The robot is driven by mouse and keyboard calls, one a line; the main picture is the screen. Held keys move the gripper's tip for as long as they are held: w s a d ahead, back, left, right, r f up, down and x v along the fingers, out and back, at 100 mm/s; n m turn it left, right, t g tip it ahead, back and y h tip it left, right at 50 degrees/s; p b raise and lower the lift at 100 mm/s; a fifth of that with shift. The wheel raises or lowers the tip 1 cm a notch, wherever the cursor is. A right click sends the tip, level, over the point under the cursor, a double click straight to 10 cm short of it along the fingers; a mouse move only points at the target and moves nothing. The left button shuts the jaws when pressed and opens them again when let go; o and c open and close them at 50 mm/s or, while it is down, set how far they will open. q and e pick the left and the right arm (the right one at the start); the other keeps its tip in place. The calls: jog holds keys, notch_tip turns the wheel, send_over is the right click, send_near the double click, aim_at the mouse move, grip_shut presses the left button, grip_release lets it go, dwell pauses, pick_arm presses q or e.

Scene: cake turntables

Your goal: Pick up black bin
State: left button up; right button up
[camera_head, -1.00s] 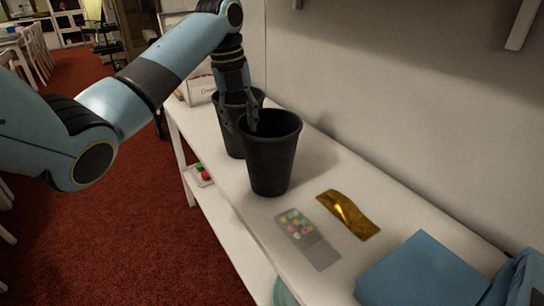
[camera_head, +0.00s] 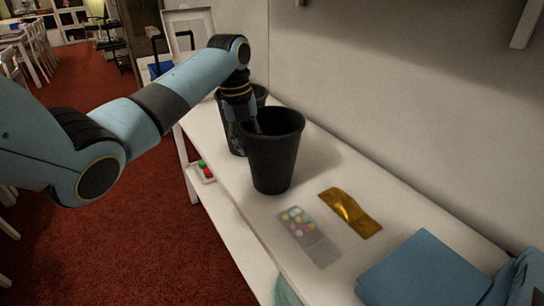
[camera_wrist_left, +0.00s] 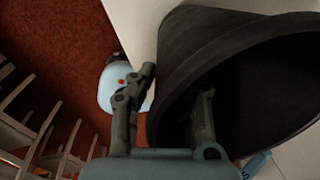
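A black bin (camera_head: 272,160) stands upright on the white shelf. A second black bin (camera_head: 228,125) stands just behind it, partly hidden by the front bin and my left gripper. My left gripper (camera_head: 248,127) points down at the far-left rim of the front bin; its fingertips are mostly hidden in the head view. In the left wrist view its fingers (camera_wrist_left: 168,115) are apart, one outside a black bin (camera_wrist_left: 215,45) and one inside its mouth, with the wall between them. No firm grip on the wall shows. My right gripper is in neither view.
On the shelf (camera_head: 238,185) in front of the bins lie a gold packet (camera_head: 350,212), a grey packet with coloured dots (camera_head: 307,236) and folded blue cloth (camera_head: 425,270). A wall runs along the right. Red carpet lies left of the shelf.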

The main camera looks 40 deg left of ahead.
pick_arm(q)
grip_shut()
jog(key=shift+r, duration=0.1)
